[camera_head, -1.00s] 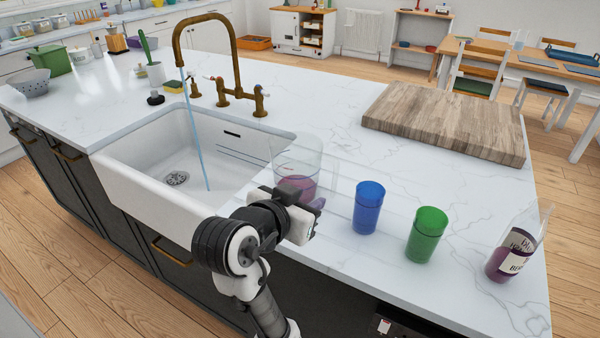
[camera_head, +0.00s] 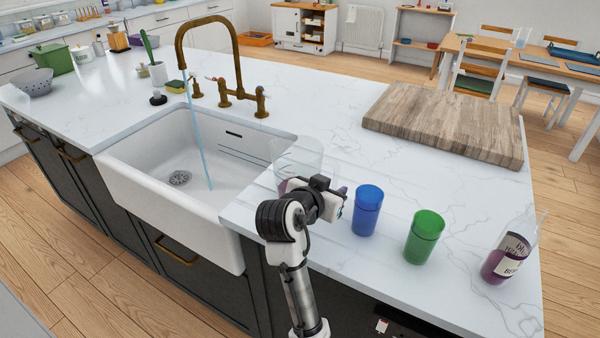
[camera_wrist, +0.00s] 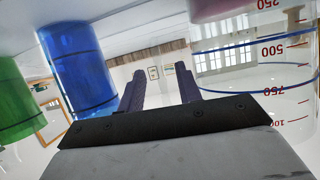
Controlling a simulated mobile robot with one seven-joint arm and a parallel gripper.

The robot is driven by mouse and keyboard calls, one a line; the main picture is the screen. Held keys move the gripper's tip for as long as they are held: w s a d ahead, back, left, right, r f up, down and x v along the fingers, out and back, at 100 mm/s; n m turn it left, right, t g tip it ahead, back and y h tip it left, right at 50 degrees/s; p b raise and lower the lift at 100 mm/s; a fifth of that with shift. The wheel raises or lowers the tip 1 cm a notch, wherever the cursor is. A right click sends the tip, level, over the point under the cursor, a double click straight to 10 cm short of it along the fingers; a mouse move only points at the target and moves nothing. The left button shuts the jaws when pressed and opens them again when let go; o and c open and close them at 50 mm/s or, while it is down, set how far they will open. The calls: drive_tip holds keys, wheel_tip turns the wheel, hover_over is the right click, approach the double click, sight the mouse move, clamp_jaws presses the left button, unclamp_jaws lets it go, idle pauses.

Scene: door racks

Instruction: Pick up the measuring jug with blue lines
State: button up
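The clear measuring jug (camera_head: 299,156) stands on the worktop right of the sink, with purple liquid low inside. My arm hides part of its lower front. In the wrist view, which looks upside down, the jug (camera_wrist: 262,68) fills the right side, with red numbers and blue lines. My gripper (camera_head: 340,190) is in front of the jug's right side, beside the blue tumbler. In the wrist view my gripper (camera_wrist: 160,82) has its two dark fingers apart with nothing between them. The jug lies to the right of the fingers there.
A blue tumbler (camera_head: 367,210) stands close right of my gripper, then a green tumbler (camera_head: 424,237) and a labelled bottle (camera_head: 510,250). A wooden board (camera_head: 445,125) lies behind. The sink (camera_head: 170,215) is left, under a running brass tap (camera_head: 233,60).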

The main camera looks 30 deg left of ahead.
drive_tip(key=shift+w, duration=0.1)
drive_tip(key=shift+c, duration=0.3)
clamp_jaws()
drive_tip(key=shift+r, duration=0.25)
